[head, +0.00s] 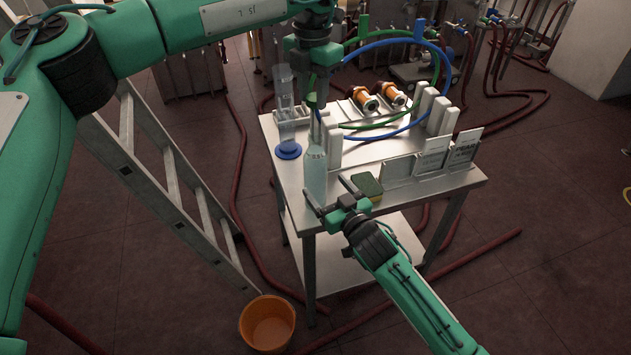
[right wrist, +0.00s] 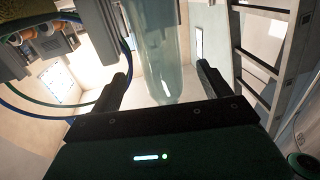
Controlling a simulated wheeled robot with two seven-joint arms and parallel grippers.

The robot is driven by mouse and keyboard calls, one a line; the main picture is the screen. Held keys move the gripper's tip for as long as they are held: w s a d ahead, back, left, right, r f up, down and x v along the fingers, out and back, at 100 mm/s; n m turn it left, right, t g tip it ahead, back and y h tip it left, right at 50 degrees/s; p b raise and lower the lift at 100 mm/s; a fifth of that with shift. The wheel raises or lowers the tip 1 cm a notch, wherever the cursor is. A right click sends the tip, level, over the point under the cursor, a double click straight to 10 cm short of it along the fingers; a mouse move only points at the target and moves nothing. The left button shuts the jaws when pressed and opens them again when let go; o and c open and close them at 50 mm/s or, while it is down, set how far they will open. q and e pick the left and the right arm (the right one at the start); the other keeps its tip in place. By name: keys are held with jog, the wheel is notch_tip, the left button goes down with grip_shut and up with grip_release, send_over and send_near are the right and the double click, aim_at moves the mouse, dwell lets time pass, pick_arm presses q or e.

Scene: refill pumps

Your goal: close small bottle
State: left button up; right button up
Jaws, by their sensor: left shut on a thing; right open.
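The small bottle (head: 315,178), pale and see-through with a narrow neck, is upright at the table's near left corner. I cannot tell if its base touches the table. My left gripper (head: 316,98) is above it, shut at the top of its neck; its fingers hide the mouth and any cap. My right gripper (head: 328,195) is open low beside the bottle, its fingers pointing toward it. In the right wrist view the bottle (right wrist: 155,50) shows between the spread fingers of my right gripper (right wrist: 163,85), with a gap on both sides.
The table (head: 400,195) holds a green-and-yellow sponge (head: 367,185), a clear stand with a blue base (head: 288,150), white blocks, sign cards (head: 465,147) and two orange fittings (head: 364,99) with hoses. A ladder (head: 175,170) and an orange bucket (head: 267,323) stand left of and below it.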

aim_at(314, 173)
jog(key=x, duration=0.7)
jog(key=shift+c, duration=0.2)
jog(key=c, duration=1.4)
pick_arm(q)
jog(key=shift+f, duration=2.5)
pick_arm(e)
jog(key=shift+f, duration=0.1)
jog(key=shift+c, duration=0.2)
